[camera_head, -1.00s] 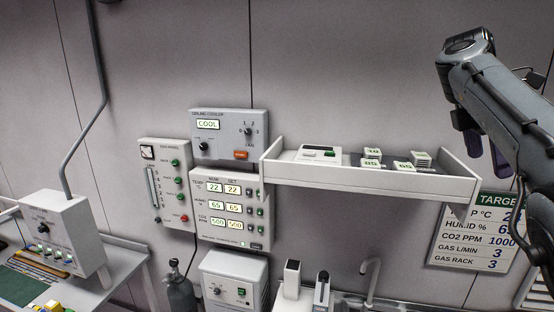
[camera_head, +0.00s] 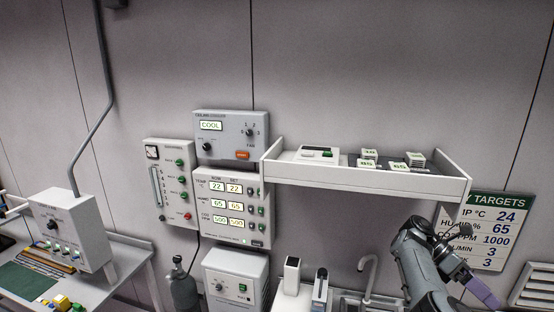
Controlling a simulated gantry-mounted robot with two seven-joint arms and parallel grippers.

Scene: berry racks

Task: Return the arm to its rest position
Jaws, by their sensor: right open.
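My right arm is at the lower right of the head view, below the right end of the wall shelf. My right gripper (camera_head: 484,291) is at its end, with a purple finger pointing down and to the right. It is open, and nothing shows between its fingers. It is in front of the lower part of the targets sign (camera_head: 503,203) and hides some of its text. My left gripper is not in view.
A white shelf (camera_head: 365,180) holds several small number blocks. Left of it are the cooler panel (camera_head: 232,131), a settings panel (camera_head: 208,205) and a gas panel (camera_head: 165,190). A bench (camera_head: 120,262) with a control box (camera_head: 68,233) stands at the left.

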